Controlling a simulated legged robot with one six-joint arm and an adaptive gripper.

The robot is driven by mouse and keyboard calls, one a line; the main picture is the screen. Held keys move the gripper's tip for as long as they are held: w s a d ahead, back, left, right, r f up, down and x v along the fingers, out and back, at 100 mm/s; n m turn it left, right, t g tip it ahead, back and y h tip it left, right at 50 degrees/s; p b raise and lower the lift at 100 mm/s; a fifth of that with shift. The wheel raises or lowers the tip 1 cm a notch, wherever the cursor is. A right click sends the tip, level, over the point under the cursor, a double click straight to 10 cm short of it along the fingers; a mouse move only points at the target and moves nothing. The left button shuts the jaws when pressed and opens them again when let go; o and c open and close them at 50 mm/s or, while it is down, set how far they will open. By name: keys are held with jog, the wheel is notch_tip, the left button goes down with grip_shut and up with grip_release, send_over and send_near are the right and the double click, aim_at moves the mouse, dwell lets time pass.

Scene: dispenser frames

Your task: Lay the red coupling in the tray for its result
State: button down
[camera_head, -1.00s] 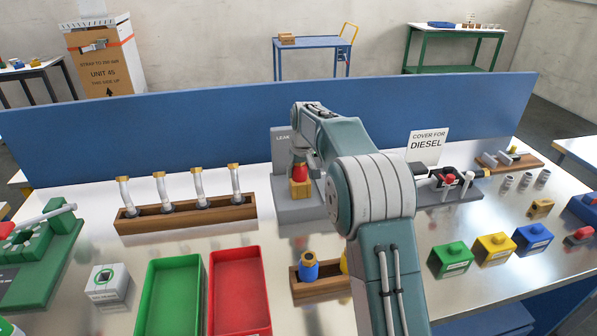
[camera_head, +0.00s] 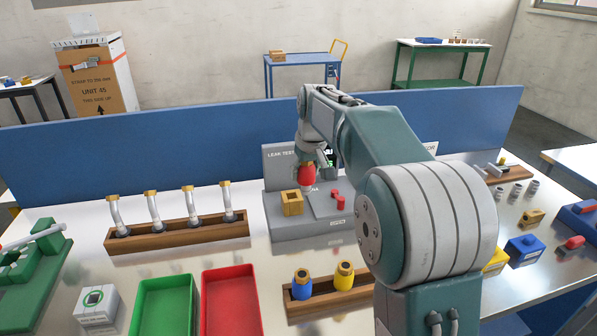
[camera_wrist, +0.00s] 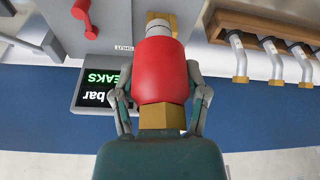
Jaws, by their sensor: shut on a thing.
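The red coupling (camera_head: 306,174), with a brass hex end and a pale tip, is in my gripper (camera_head: 307,161), which is shut around its red body. In the wrist view the coupling (camera_wrist: 160,70) lies between both fingers (camera_wrist: 160,88). It is above the grey leak tester (camera_head: 283,228), clear of the yellow square socket (camera_head: 292,203). The tester's screen (camera_wrist: 100,87) shows green letters ending "EAKS" and white "bar"; the rest is hidden. A green tray (camera_head: 139,318) and a red tray (camera_head: 207,318) lie at the front left, both empty where visible.
A wooden rack (camera_head: 180,236) of several bent tubes stands left of the tester. A wooden holder (camera_head: 325,305) with blue and yellow couplings stands in front. A red lever (camera_wrist: 52,40) sits on the tester. A blue panel (camera_head: 130,158) runs behind.

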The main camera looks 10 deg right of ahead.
jog(key=s+r, duration=0.4)
jog(key=r, duration=0.3)
jog(key=shift+s+d+r, duration=0.15)
jog(key=shift+d+r, duration=0.1)
jog(key=shift+d, duration=0.15)
dwell(1.1)
jog(key=shift+f, duration=0.1)
dwell(1.5)
